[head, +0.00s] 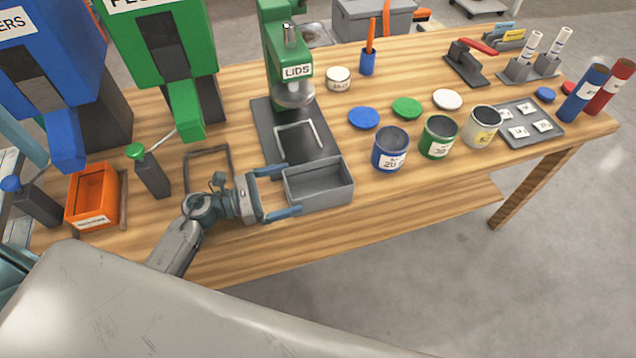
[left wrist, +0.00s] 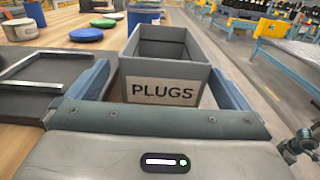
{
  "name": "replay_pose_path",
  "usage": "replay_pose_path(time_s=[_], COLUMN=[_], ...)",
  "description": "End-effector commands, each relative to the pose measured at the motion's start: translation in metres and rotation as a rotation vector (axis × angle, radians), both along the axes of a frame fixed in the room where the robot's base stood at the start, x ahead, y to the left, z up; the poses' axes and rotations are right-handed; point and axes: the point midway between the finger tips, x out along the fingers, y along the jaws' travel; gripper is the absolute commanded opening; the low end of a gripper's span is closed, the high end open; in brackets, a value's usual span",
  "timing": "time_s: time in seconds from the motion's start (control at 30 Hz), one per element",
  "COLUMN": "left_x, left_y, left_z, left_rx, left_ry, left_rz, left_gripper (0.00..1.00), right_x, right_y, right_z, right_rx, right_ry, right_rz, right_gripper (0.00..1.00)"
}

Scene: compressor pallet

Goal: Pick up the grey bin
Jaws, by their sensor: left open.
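The grey bin (head: 320,190) is an open, empty-looking box at the front edge of the wooden table. In the left wrist view the grey bin (left wrist: 193,75) shows a label reading PLUGS on its near end. My left gripper (head: 290,191) is open, with its blue fingers reaching to either side of the bin's left end. In the left wrist view the left gripper (left wrist: 160,92) has one finger on each side of the labelled end. I cannot tell whether the fingers touch the bin.
A dark press plate (head: 262,118) with a green LIDS machine (head: 284,45) stands behind the bin. Blue, green and white cans (head: 389,157) stand to its right. The floor is clear in front.

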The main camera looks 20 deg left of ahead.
Motion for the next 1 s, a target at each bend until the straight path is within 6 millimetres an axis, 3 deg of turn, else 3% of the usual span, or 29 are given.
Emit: replay_pose_path(time_s=[0.23, 0.43, 0.6, 0.87, 1.0], left_x=[0.007, 0.019, 0.028, 0.029, 0.029], left_y=[-0.013, -0.038, -0.051, -0.052, -0.052], left_z=[0.004, 0.008, 0.004, 0.002, 0.002], left_rx=[-0.002, -0.005, -0.001, 0.001, 0.000], left_ry=[0.001, 0.002, 0.001, 0.002, 0.001], left_rz=[0.000, 0.001, 0.000, 0.000, 0.000], left_gripper=[1.00, 1.00, 1.00, 1.00, 0.72], right_x=[0.008, 0.011, 0.010, 0.009, 0.008], right_y=[-0.002, 0.001, 0.007, 0.008, 0.008], right_z=[0.012, 0.033, 0.037, 0.036, 0.036], right_rx=[-0.003, 0.002, 0.008, 0.009, 0.009], right_ry=[-0.013, -0.020, -0.020, -0.017, -0.016], right_rz=[0.001, 0.001, -0.002, -0.003, -0.002], right_gripper=[0.36, 0.36, 0.36, 0.36, 0.36])
